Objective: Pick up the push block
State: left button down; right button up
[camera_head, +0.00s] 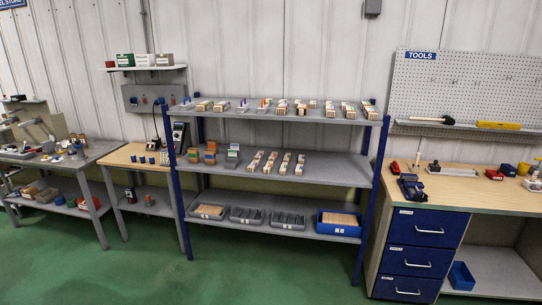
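I cannot tell for sure which thing is the push block at this distance. Small items lie on the wooden-topped workbench (455,192) at the right. They include a small red item (395,167) near its left end, a blue and dark tool (411,187) at the front left, a red and dark item (493,174) and a yellow item (523,168) toward the right. Neither of my grippers is in view.
A blue-posted shelf unit (325,175) with bundled sticks and bins stands in the middle. Two benches (110,150) stand at the left. A pegboard (470,85) hangs above the right workbench, which has blue drawers (415,258). The green floor (140,275) in front is clear.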

aim_at(263, 107)
jog(key=i+u, duration=0.2)
jog(key=i, duration=0.9)
jog(key=i+l+u, duration=0.2)
jog(key=i, duration=0.95)
jog(key=i+j+z, duration=0.1)
jog(key=i, duration=0.4)
jog(key=i+j, duration=0.15)
jog(key=i, duration=0.4)
jog(key=i+j+z, duration=0.15)
jog(key=i, duration=0.35)
jog(key=i+j+z, duration=0.1)
jog(key=i, duration=0.4)
jog(key=i+j, duration=0.1)
jog(key=i, duration=0.4)
